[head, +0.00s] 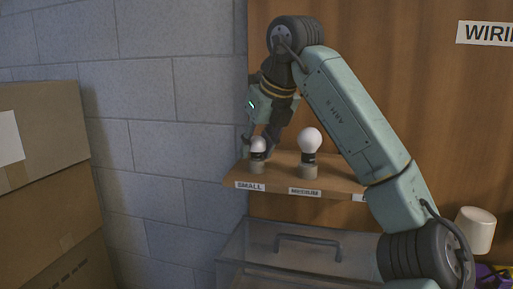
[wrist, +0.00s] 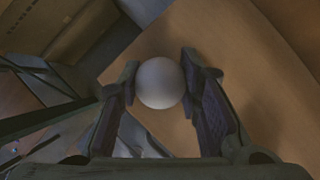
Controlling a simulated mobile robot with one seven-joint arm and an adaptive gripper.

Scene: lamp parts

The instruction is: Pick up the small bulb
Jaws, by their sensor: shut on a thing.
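The small bulb (head: 258,145) has a white globe and a dark collar. It stands upright on a short pale holder above the SMALL label (head: 250,186) on a wooden shelf (head: 235,174). My gripper (head: 259,150) has come down over it. In the wrist view the bulb's round globe (wrist: 160,83) sits between the two fingertips (wrist: 158,85), and my gripper is shut on it. The wrist view does not show the bulb's lower part.
A larger bulb (head: 310,140) stands to the right, above the MEDIUM label (head: 305,192). Below the shelf is a clear bin with a dark handle (head: 308,241). Cardboard boxes (head: 40,160) are stacked at the left. A white cylinder (head: 475,230) is at the right.

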